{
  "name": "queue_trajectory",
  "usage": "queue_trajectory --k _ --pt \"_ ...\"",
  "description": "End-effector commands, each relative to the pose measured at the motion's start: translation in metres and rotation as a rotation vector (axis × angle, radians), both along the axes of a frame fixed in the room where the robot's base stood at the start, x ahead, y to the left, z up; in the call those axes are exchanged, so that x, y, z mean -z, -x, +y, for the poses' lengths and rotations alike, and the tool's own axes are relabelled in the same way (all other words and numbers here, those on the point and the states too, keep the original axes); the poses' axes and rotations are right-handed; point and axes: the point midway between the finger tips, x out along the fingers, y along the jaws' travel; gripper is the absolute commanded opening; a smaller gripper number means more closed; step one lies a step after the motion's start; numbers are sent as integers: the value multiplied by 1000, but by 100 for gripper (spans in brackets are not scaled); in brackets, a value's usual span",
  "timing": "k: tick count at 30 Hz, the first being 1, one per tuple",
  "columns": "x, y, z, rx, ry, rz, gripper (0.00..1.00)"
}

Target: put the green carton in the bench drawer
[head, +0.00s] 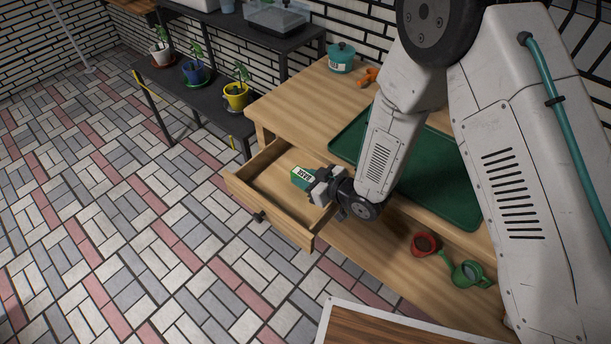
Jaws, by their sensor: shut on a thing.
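The green carton (302,178) has a white label with dark print. My gripper (316,184) is shut on it and holds it over the right part of the open bench drawer (243,193). The drawer is wooden with a dark knob on its front and is pulled out from the bench (291,100). The part of the drawer floor that shows is bare. My gripper and wrist hide the drawer's right part. I cannot tell whether the carton touches the drawer floor.
A green tray (350,135) lies on the bench top, partly behind my arm. A teal pot (341,58) and an orange object (368,76) are at the back. A red pot (424,244) and a green watering can (468,273) sit at the lower right. Potted plants line a dark shelf at left.

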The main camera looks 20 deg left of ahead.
Motion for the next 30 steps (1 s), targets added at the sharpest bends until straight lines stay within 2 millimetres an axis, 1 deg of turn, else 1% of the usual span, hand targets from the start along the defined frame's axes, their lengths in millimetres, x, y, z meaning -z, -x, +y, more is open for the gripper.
queue_trajectory --k 5,6,8,9,17,20,22,26,30 --pt "4 0 0 0 0 0 7" --pt "4 0 0 0 0 0 31" --pt "3 0 0 0 0 0 48" --pt "3 0 0 0 0 0 50" --pt "3 0 0 0 0 0 50" --pt "-3 0 0 0 -1 -1 50" --pt "-12 0 0 -1 -1 -2 50" --pt "-20 10 -25 4 0 2 50" --pt "-33 21 -53 4 0 1 50"
